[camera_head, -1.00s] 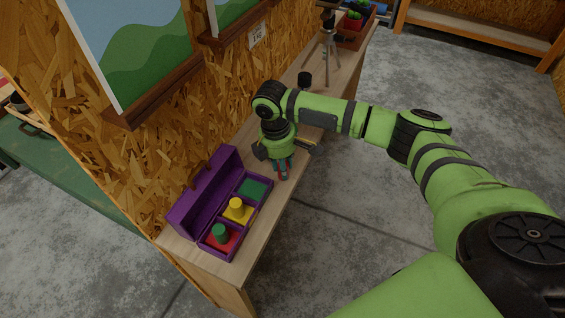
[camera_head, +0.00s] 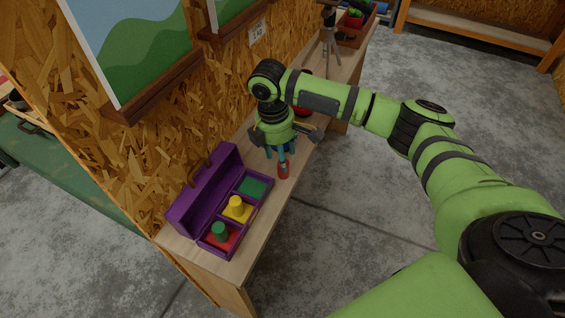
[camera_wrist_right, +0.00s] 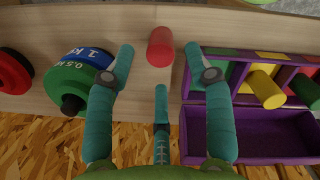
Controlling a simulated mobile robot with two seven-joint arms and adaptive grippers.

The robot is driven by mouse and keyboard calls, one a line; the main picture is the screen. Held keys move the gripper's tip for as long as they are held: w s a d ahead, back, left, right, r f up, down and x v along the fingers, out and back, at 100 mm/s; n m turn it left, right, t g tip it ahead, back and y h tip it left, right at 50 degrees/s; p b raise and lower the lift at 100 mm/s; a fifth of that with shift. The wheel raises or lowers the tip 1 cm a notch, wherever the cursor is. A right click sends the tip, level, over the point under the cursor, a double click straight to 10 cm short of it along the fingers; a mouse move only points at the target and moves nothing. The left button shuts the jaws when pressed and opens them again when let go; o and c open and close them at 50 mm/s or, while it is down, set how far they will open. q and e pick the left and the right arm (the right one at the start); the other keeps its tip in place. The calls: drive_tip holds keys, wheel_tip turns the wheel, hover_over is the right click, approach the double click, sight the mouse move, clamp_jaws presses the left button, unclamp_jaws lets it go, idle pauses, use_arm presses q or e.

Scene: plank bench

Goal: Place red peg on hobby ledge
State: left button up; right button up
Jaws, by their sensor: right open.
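The red peg (camera_head: 283,170) stands upright on the pale wooden ledge (camera_head: 205,262), near its front edge and beside the purple box. It also shows in the right wrist view (camera_wrist_right: 160,46), at the top middle. My right gripper (camera_head: 279,152) is open just behind and above the peg. In the wrist view its teal fingers (camera_wrist_right: 159,62) are spread, with the peg beyond the tips and a visible gap around it. Nothing is held. My left gripper is not in view.
The purple box (camera_head: 178,222) holds a yellow peg (camera_head: 236,203), a green peg (camera_head: 219,230) and a bare green compartment (camera_head: 253,187). Blue-and-green weights (camera_wrist_right: 78,80) and a red disc (camera_wrist_right: 12,70) lie left in the wrist view. A tripod (camera_head: 328,50) stands farther back.

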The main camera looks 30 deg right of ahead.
wheel_tip(320, 180, up, 8)
drive_tip(key=b, duration=0.1)
drive_tip(key=shift+w+a, duration=0.15)
drive_tip(key=shift+a, duration=0.3)
